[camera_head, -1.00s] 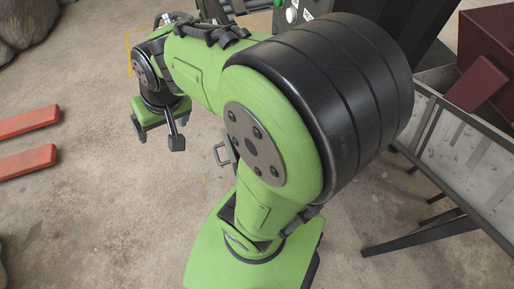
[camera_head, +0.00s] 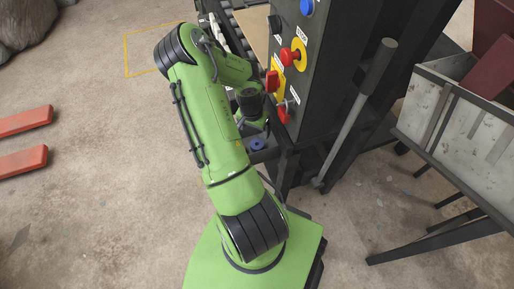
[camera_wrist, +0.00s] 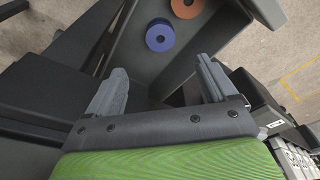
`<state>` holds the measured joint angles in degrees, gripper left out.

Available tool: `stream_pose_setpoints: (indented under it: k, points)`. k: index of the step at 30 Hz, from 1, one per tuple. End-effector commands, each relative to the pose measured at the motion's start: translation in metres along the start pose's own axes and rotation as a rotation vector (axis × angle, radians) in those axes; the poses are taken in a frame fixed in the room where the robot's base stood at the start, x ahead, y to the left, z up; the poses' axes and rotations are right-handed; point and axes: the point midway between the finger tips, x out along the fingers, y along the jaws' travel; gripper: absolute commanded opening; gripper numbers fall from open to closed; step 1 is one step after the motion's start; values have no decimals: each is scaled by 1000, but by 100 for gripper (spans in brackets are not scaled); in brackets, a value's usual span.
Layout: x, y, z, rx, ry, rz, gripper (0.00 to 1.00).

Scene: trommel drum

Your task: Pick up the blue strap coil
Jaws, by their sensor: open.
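The blue strap coil (camera_wrist: 160,36) is a small round spool with a dark centre hole, lying in a dark grey tray (camera_wrist: 205,50) in the wrist view. It also shows in the head view (camera_head: 257,145), just below my wrist. My gripper (camera_wrist: 160,84) is open and empty, its two grey fingers spread wide. The coil lies beyond the fingertips, roughly centred between them and apart from them.
An orange-brown coil (camera_wrist: 185,8) lies close beside the blue one. The tray's raised walls surround them. A black control panel (camera_head: 322,60) with red knobs and a grey lever (camera_head: 362,100) stand close to my arm on the right.

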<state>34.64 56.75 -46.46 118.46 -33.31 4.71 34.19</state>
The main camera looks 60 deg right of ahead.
Motion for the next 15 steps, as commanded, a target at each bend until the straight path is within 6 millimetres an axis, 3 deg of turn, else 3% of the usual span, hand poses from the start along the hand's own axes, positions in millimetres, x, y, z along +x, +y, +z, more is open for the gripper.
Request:
stream_pose_setpoints:
  k: [1, 6, 15]
  points:
    - [19, 1, 2, -1, -4, 6, 85]
    - [60, 0, 2, -3, -4, 3, 85]
    - [106, 0, 3, -4, -5, 3, 85]
